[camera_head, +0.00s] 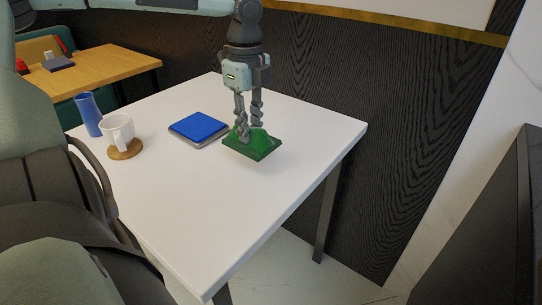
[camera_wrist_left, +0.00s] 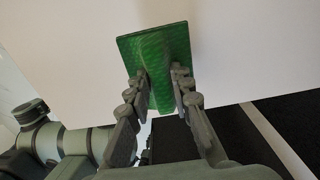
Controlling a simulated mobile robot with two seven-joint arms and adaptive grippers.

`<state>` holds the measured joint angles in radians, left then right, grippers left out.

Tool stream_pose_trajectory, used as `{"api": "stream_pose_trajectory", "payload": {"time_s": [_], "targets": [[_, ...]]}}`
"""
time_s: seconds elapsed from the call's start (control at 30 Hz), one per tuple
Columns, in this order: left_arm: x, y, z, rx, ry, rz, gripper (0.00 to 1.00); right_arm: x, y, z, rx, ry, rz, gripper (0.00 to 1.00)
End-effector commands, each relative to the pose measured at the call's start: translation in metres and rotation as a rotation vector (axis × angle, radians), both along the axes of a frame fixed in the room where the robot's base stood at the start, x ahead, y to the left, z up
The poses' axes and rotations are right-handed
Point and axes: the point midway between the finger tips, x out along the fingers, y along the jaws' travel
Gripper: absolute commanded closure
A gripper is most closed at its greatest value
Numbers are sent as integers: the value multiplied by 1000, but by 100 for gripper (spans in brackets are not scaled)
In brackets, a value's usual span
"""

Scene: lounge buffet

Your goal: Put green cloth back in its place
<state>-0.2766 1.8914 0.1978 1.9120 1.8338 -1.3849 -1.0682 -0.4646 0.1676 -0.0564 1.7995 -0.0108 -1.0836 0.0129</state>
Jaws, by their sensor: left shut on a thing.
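The green cloth (camera_head: 262,151) is a folded square at the right part of the white table (camera_head: 190,225), right of a blue folded cloth. My left gripper (camera_head: 250,138) points down from above and is shut on the green cloth, pinching up a ridge in its middle. In the left wrist view the green cloth (camera_wrist_left: 150,50) shows flat at its far part, with a raised fold between the fingers (camera_wrist_left: 162,88). Whether the cloth touches the table or hangs just above it, I cannot tell. My right gripper is not in view.
A blue cloth (camera_head: 198,126) lies on a grey one, left of the green cloth. A white mug (camera_head: 118,131) stands on a round wooden coaster (camera_head: 126,152), beside a blue cup (camera_head: 89,114). A wooden table (camera_head: 95,72) stands behind. The table's front is clear.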

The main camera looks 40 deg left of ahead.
Motion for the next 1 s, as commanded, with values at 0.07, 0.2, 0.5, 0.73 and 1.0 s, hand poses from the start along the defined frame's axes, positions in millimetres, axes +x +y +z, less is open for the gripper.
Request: {"api": "stream_pose_trajectory", "payload": {"time_s": [0.07,0.2,0.5,0.73,1.0], "targets": [[6,-13,-12,6,8,-3,100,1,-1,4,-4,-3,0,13],[16,-33,-24,4,4,-2,100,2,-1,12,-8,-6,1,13],[21,-43,-49,0,4,1,100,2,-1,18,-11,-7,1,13],[21,-43,-65,-1,1,1,100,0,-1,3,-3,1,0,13],[21,-43,-66,-1,2,1,64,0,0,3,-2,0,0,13]]}}
